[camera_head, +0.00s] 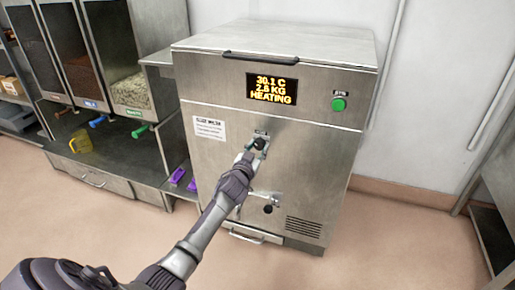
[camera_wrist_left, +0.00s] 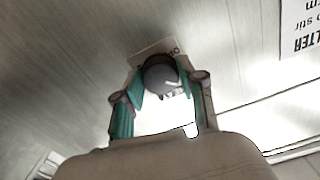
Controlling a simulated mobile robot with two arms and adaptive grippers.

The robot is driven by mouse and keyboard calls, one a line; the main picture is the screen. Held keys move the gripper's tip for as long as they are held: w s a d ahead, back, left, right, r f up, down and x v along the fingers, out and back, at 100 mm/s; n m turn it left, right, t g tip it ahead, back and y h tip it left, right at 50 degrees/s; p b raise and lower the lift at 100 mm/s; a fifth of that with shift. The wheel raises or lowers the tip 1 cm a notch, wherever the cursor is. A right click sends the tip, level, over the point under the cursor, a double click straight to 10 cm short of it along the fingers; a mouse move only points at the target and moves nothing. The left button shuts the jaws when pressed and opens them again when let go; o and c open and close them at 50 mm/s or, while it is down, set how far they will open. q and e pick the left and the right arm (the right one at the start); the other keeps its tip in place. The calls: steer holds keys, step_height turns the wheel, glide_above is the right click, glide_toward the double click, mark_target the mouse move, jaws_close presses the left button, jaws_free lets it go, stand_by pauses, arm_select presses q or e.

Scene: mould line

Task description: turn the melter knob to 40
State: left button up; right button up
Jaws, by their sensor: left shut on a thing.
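The melter (camera_head: 300,175) is a tall steel cabinet in the middle of the head view. Its display (camera_head: 272,89) reads 30.1 C, 2.6 KG, HEATING. The dark round melter knob (camera_head: 260,144) sits on its front. It also shows in the left wrist view (camera_wrist_left: 160,76), with a pale pointer mark on its face. My left gripper (camera_head: 256,148) reaches up to the knob from below. In the left wrist view its teal-padded fingers (camera_wrist_left: 160,90) are shut on the knob, one on each side. The number the pointer marks is too small to read. My right gripper is not in view.
A tap with a dark handle (camera_head: 268,208) sticks out below the knob. A green button (camera_head: 338,104) is at the upper right. Dispensers (camera_head: 132,95) with coloured handles stand at the left, with a yellow jug (camera_head: 80,142) below. Floor at the right is clear.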

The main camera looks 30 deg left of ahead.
arm_select(q)
steer(key=m, duration=0.2)
steer(key=shift+m, duration=0.4)
steer(key=shift+m+p, duration=0.3)
steer(key=shift+m, duration=0.5)
steer(key=m, duration=0.3)
steer(key=shift+m, duration=1.1)
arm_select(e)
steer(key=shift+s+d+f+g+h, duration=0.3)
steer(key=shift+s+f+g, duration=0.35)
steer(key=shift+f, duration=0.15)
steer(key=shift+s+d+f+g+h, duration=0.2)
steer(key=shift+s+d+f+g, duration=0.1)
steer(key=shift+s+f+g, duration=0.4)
arm_select(q)
steer(key=o, duration=1.1)
steer(key=shift+o, duration=0.2)
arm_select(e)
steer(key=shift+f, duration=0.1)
